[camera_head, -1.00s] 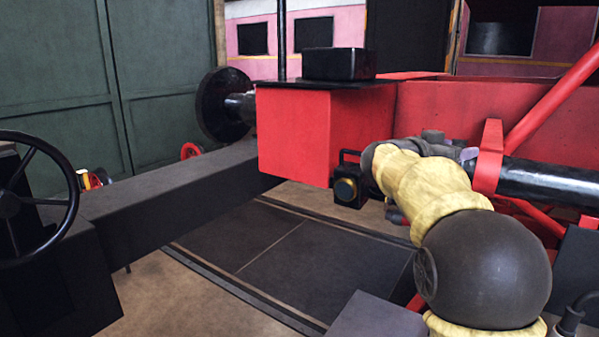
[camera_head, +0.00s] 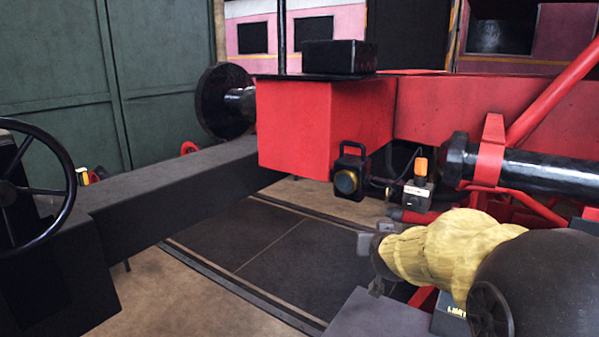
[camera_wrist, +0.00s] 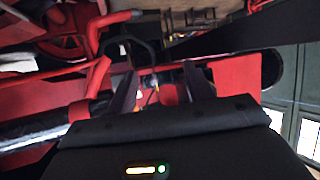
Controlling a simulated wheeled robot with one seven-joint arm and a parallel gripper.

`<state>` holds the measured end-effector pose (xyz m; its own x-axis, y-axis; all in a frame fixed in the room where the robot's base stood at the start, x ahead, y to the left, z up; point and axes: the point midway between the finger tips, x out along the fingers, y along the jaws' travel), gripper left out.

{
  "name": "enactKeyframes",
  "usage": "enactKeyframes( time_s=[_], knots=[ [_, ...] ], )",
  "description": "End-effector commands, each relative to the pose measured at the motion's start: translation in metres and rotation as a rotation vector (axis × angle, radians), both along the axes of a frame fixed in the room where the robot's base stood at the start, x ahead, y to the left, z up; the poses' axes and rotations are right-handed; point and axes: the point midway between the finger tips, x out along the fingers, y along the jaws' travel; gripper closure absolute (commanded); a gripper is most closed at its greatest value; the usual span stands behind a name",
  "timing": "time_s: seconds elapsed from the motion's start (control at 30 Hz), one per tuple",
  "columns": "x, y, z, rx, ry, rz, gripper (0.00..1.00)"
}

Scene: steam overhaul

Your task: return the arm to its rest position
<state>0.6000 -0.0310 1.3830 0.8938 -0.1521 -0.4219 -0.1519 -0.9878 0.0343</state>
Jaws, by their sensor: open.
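My arm, in its yellow sleeve with a dark round joint, comes in from the lower right of the head view. My gripper (camera_head: 369,264) is at the arm's left end, above the dark floor plates and low in front of the red locomotive frame. Its fingers are apart, with nothing seen between them. In the wrist view my gripper (camera_wrist: 160,88) shows two dark fingers spread apart, with red frame parts beyond.
A black lamp (camera_head: 349,172) hangs by the red buffer beam (camera_head: 294,130). A small box with an orange lever (camera_head: 419,185) is right of it. A black cylinder (camera_head: 540,172) lies behind my arm. A handwheel (camera_head: 70,185) stands at left. The floor plates (camera_head: 270,245) are clear.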

Motion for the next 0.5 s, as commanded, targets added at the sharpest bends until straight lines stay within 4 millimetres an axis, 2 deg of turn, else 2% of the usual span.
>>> enactKeyframes(
  time_s=[0.03, 0.17, 0.2, 0.27, 0.4, 0.5],
  knots=[
    [-0.018, 0.008, -0.027, 0.022, 0.08, 0.038, 0.48],
    [-0.07, 0.026, -0.086, 0.071, 0.288, 0.111, 0.48],
    [-0.088, 0.03, -0.102, 0.083, 0.356, 0.127, 0.48],
    [-0.116, 0.034, -0.126, 0.097, 0.457, 0.143, 0.48],
    [-0.187, 0.037, -0.172, 0.112, 0.689, 0.151, 0.48],
    [-0.227, 0.034, -0.192, 0.108, 0.815, 0.14, 0.48]
  ],
)
